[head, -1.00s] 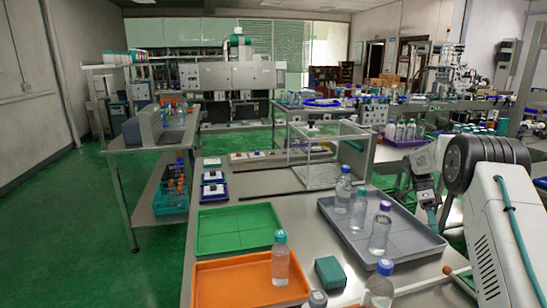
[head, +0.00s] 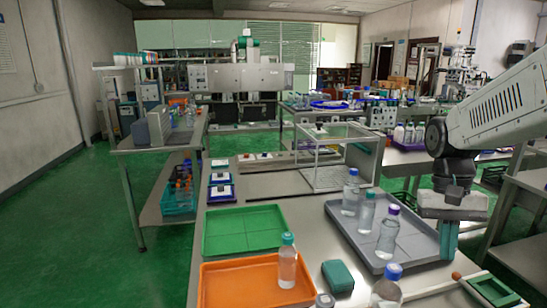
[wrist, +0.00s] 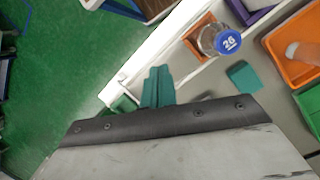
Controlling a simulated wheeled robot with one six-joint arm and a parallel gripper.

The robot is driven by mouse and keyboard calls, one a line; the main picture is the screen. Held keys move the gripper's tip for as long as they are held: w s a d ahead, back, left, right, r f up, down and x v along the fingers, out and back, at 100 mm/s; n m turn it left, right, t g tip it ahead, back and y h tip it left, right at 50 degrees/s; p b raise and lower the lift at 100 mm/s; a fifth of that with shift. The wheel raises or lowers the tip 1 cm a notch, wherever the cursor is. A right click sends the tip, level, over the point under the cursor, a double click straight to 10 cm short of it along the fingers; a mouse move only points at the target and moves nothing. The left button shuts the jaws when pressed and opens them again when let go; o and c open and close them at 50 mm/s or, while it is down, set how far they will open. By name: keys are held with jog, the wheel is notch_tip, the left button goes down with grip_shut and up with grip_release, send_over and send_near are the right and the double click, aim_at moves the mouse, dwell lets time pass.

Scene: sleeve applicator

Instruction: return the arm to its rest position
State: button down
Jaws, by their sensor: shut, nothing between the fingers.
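My gripper (head: 448,242) hangs at the right of the head view, teal fingers pointing down, just beside the right edge of the grey tray (head: 424,254). The fingers are together and empty; they also show in the wrist view (wrist: 158,84). My pale arm (head: 500,108) reaches in from the right edge of the head view. No rest position is marked in either view.
The grey tray holds three bottles. An orange tray (head: 225,290) holds one bottle; a green tray (head: 215,232) is empty. A teal block (head: 337,276) and a blue-capped bottle (head: 386,290), labelled 26 in the wrist view (wrist: 228,42), stand at the front. Green floor is open at left.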

jog(key=s+a+r+n+t, duration=0.1)
jog(key=s+a+n+t, duration=0.1)
jog(key=s, duration=0.6)
jog(key=s+a+r+n+t, duration=0.1)
jog(key=s+a+n+t, duration=0.1)
jog(key=s+a, duration=0.3)
jog(key=shift+s+r+t, duration=0.25)
jog(key=shift+s+t, duration=0.05)
jog(key=shift+s, duration=1.6)
